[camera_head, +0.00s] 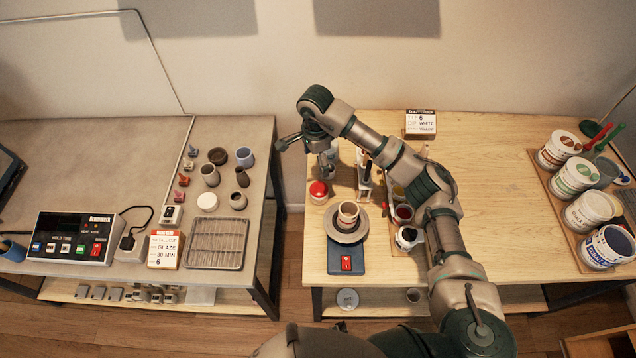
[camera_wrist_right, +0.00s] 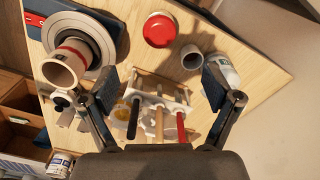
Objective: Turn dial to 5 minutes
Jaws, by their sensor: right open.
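A round red-topped white item (camera_head: 318,190) stands near the left edge of the right table. It also shows from above in the wrist view as a red disc with a pale rim (camera_wrist_right: 159,30); I cannot make out dial marks on it. A control box (camera_head: 72,237) with a dark display, a HOLD TIME label and several buttons sits on the left table. My right gripper (camera_head: 306,145) is above the back left part of the right table, near the red-topped item and apart from it. In the wrist view the right gripper (camera_wrist_right: 160,86) is open and empty. My left gripper is not in view.
A turntable with a cup (camera_head: 348,213) stands in front of the red item. A tool rack (camera_wrist_right: 160,95) lies below the fingers, with a grey cup (camera_wrist_right: 191,57) and bottle nearby. Paint tubs (camera_head: 574,175) line the right. The right table's middle is clear.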

